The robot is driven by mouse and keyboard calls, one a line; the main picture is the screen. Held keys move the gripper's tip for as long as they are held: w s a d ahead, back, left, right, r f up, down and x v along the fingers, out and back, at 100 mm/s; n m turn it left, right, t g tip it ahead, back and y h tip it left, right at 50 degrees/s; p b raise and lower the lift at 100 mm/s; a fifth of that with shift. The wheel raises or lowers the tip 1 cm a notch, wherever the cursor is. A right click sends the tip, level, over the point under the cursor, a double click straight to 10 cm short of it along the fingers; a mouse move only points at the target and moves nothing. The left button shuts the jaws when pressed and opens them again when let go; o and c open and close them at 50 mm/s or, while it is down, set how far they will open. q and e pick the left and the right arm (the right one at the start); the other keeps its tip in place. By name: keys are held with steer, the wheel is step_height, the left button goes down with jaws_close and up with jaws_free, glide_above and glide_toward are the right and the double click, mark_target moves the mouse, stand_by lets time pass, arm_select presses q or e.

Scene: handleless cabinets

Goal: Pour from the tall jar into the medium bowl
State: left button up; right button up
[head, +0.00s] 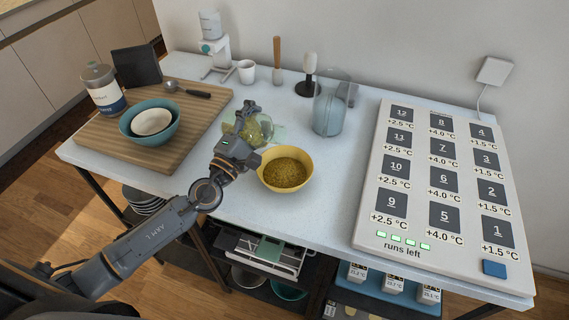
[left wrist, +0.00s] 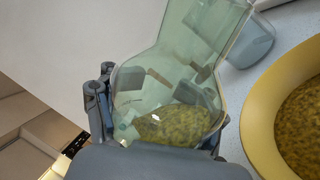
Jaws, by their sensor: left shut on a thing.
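My left gripper (head: 246,126) is shut on a clear greenish jar (left wrist: 165,85) with a wide body and a narrower neck. Greenish-yellow grains (left wrist: 180,124) lie in the jar's body. In the head view the jar (head: 257,131) is partly hidden by my gripper and looks tilted, its neck toward the right. A yellow bowl (head: 285,169) stands on the table just in front and to the right of it, filled with similar grains. The bowl also shows at the right edge of the left wrist view (left wrist: 257,115). No falling stream is visible. My right gripper is out of view.
A clear pitcher (head: 330,104) stands behind the bowl. A wooden board (head: 187,137) at left holds a teal bowl (head: 150,136), a labelled bottle (head: 104,88) and a dark spoon (head: 187,91). A large numbered panel (head: 440,215) fills the right. The table's front middle is clear.

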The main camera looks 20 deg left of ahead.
arm_select(q)
steer(key=n+y+p, duration=0.1)
steer(key=n+p, duration=0.1)
steer(key=n, duration=0.1)
steer(key=r+n+y+p, duration=0.1)
steer(key=n, duration=0.1)
steer(key=n+p, duration=0.2)
steer(key=n, duration=0.1)
steer(key=shift+s+d+r+n+y+p, duration=0.1)
steer(key=shift+d+r+n+y+p, duration=0.05)
steer(key=shift+d+n+y+p, duration=0.2)
steer(key=n+p, duration=0.2)
steer(key=a+r+n+g+y+p, duration=0.1)
steer(key=n+p, duration=0.1)
steer(key=shift+w+a, duration=0.15)
steer(key=shift+w, duration=0.05)
steer(key=shift+w+a+f+n+g+p, duration=0.1)
steer(key=shift+f+n+g+p, duration=0.15)
steer(key=shift+n, duration=0.45)
steer(key=shift+a+f+n+g+p, duration=0.2)
steer(key=shift+f+n, duration=0.2)
steer(key=shift+n, duration=0.25)
steer(key=shift+w+a+f+n+g+p, duration=0.1)
steer(key=shift+f+n+g+p, duration=0.15)
steer(key=shift+n, duration=0.45)
steer(key=shift+s, duration=0.1)
